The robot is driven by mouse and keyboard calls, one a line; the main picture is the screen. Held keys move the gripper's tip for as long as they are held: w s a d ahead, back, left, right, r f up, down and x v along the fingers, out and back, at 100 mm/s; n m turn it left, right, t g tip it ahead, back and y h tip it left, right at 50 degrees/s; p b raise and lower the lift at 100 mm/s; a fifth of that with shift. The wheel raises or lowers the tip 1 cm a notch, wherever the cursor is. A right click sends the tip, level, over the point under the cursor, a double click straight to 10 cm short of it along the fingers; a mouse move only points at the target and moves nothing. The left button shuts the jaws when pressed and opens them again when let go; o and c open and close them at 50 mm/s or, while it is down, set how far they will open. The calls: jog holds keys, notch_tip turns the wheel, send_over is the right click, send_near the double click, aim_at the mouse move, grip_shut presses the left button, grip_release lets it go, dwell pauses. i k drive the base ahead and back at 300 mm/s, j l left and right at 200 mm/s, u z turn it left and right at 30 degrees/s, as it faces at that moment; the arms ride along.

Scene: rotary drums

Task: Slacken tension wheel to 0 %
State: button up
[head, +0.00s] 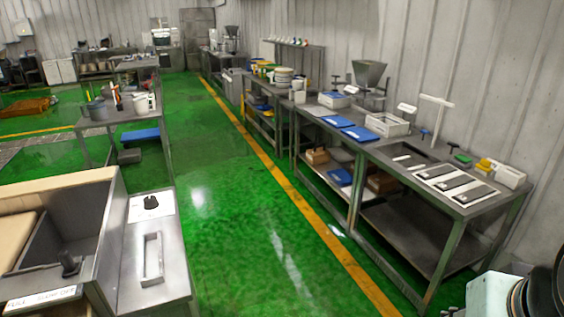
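No wheel marked as the tension wheel can be made out. A black knob (151,202) sits on a white plate on top of the steel cabinet at the lower left. A second dark knob or lever (68,263) is inside the grey open-topped box beside it. A label (43,298) on the box front carries printed words, too small to read surely. No percentage scale is legible. My gripper is not in view.
A long steel bench (450,235) with blue lids, trays and a metal hopper (371,75) runs along the right wall. A steel table (118,116) with containers stands left. The green floor (222,215) between them is clear. Dark round parts show at the lower right corner.

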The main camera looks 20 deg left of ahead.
aim_at(150, 202)
jog(key=i+u, duration=0.3)
jog(key=i, duration=0.25)
jog(key=i+l+u, duration=0.1)
jog(key=i+u, duration=0.15)
jog(key=i, duration=0.3)
jog(key=i+u, duration=0.35)
jog(key=i, duration=0.15)
jog(key=i+l+u, duration=0.1)
jog(key=i+u, duration=0.25)
jog(key=i, duration=0.15)
jog(key=i+j+u, duration=0.1)
jog(key=i+u, duration=0.4)
jog(key=u, duration=0.15)
jog(key=i+u, duration=0.6)
jog(key=i, duration=0.4)
jog(key=i+j, duration=0.1)
